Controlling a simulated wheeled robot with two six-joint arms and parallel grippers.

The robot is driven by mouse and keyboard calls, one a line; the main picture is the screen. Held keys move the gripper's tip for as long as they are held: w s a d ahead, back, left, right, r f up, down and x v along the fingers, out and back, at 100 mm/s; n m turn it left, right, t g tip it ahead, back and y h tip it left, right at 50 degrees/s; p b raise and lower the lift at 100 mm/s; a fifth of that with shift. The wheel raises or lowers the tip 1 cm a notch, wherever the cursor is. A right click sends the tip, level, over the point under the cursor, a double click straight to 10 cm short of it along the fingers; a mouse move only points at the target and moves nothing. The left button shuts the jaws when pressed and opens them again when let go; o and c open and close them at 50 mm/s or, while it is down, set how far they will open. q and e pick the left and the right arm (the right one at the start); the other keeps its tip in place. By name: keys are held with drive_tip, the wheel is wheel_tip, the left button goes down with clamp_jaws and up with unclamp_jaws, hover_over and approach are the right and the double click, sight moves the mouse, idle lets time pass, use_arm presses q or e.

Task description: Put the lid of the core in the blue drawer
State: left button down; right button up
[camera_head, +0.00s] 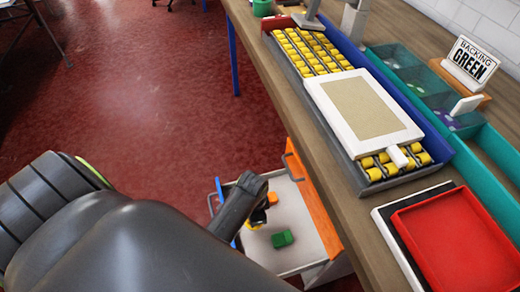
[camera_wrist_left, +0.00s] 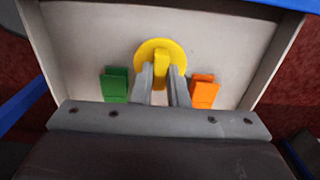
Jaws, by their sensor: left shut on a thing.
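The lid is a yellow disc with an upright tab (camera_wrist_left: 160,52) in the left wrist view. My left gripper (camera_wrist_left: 163,76) is shut on the tab. In the head view my left gripper (camera_head: 257,213) is over a pale open drawer (camera_head: 260,262), and a bit of the yellow lid (camera_head: 254,226) shows beneath it. The drawer has a blue edge (camera_head: 221,190) on its left. In the left wrist view the lid is over the pale drawer floor (camera_wrist_left: 90,40); I cannot tell whether it touches. I cannot pick out the core. My right gripper is not in view.
In the drawer are a green block (camera_head: 283,239) and an orange block (camera_head: 272,198), one on each side of the lid. An orange drawer front (camera_head: 311,204) stands beside the bench. The bench holds a tray of yellow rollers (camera_head: 304,50), a white-framed panel (camera_head: 360,107) and a red tray (camera_head: 455,245).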

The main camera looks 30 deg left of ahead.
use_arm(q)
drive_tip(key=shift+w+f+b, duration=0.1)
drive_tip(key=shift+f+b, duration=0.4)
drive_tip(key=shift+f, duration=2.4)
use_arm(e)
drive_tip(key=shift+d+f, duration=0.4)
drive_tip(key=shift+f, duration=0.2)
use_arm(q)
drive_tip(key=shift+f, duration=0.1)
drive_tip(key=c, duration=1.4)
unclamp_jaws()
drive_tip(key=shift+c, duration=0.2)
wheel_tip(320, 180, up, 11)
drive_tip(key=shift+f+p, duration=0.1)
drive_tip(key=shift+p, duration=1.05)
drive_tip(key=shift+r, duration=0.7)
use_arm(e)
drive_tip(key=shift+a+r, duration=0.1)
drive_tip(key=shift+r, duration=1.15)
